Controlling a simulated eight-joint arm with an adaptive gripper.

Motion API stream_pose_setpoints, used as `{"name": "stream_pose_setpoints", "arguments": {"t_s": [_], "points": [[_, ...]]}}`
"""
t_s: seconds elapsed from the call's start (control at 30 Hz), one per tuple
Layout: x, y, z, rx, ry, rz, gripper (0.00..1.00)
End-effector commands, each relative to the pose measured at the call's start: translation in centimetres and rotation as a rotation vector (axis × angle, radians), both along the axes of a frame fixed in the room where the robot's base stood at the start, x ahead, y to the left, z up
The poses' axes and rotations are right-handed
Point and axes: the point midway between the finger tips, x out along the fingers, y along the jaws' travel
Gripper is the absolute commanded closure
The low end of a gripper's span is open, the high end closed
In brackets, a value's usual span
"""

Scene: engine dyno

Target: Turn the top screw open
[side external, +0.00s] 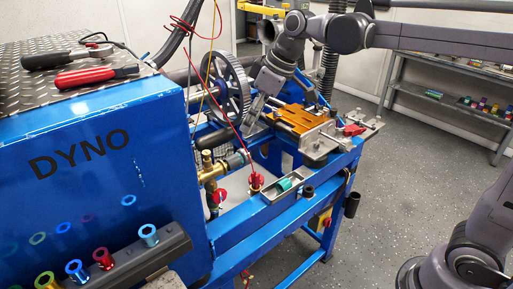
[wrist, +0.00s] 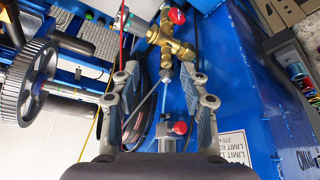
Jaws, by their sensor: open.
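Two small red knobs show, and I cannot tell which of them is the top screw. In the side external view one red knob (side external: 221,195) is at the brass fitting (side external: 208,168), and another red knob (side external: 256,181) is to its right. In the wrist view one red knob (wrist: 177,16) is beside the brass fitting (wrist: 168,40). The other red knob (wrist: 179,128) shows low between my fingers, on a silvery body. My gripper (wrist: 160,72) is open and nothing shows held in it. In the side external view my gripper (side external: 252,120) is above the fitting, beside the gear.
A large toothed wheel (side external: 232,92) stands close beside my gripper. Red and yellow wires hang near it. The blue DYNO housing (side external: 90,150) is at the left. An orange block (side external: 297,118) sits on the bench at the right. A small tray (side external: 270,196) holds a green cylinder (side external: 285,184).

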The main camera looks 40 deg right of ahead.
Motion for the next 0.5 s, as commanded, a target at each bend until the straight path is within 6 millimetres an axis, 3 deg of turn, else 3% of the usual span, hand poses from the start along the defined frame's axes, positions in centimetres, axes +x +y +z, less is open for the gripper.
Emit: {"name": "stream_pose_setpoints", "arguments": {"t_s": [0.03,0.2,0.5], "points": [[1.5,0.8,0.2,-0.002,0.009,0.041,0.55],[4.7,2.9,0.3,-0.004,0.033,0.158,0.55],[6.6,4.3,-0.3,-0.004,0.046,0.231,0.55]]}}
